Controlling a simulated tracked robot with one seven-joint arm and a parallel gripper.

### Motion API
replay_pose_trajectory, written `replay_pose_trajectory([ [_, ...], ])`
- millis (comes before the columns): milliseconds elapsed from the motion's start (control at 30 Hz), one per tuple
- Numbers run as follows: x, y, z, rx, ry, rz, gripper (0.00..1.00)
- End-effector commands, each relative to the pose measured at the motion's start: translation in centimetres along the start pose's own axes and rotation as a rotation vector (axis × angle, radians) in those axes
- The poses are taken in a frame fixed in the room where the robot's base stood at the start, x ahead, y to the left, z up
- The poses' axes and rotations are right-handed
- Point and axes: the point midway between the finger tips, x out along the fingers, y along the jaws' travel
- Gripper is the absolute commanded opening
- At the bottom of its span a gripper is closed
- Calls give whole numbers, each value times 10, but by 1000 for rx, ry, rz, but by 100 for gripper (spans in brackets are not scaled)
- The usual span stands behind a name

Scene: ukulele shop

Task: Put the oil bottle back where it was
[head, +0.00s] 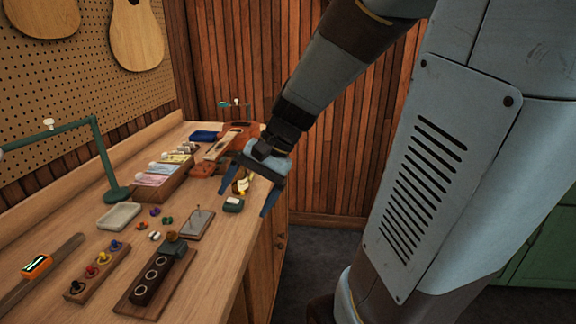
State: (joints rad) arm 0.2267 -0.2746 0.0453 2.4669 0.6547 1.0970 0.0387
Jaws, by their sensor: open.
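A small amber bottle with a pale label (241,184), which looks like the oil bottle, is on the workbench near its right edge. My gripper (243,203) is open, its blue fingers spread and pointing down, one on each side of the bottle in this view. I cannot tell whether a finger touches it. The gripper body hides part of the area behind the bottle. A dark wooden block with pale-ringed round holes (142,290) lies on a board at the front.
A ukulele (238,140) lies behind. A divided wooden box of packets (158,185), a pale tray (119,216), a green lamp-like stand (118,193) and a peg strip (97,270) occupy the bench.

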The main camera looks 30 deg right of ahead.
Motion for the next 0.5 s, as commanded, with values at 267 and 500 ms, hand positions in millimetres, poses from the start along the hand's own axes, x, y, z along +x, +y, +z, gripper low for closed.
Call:
replay_pose_trajectory([
  [267,-41,20,28,-333,244,205,90],
  [500,-81,32,43,-572,455,344,90],
])
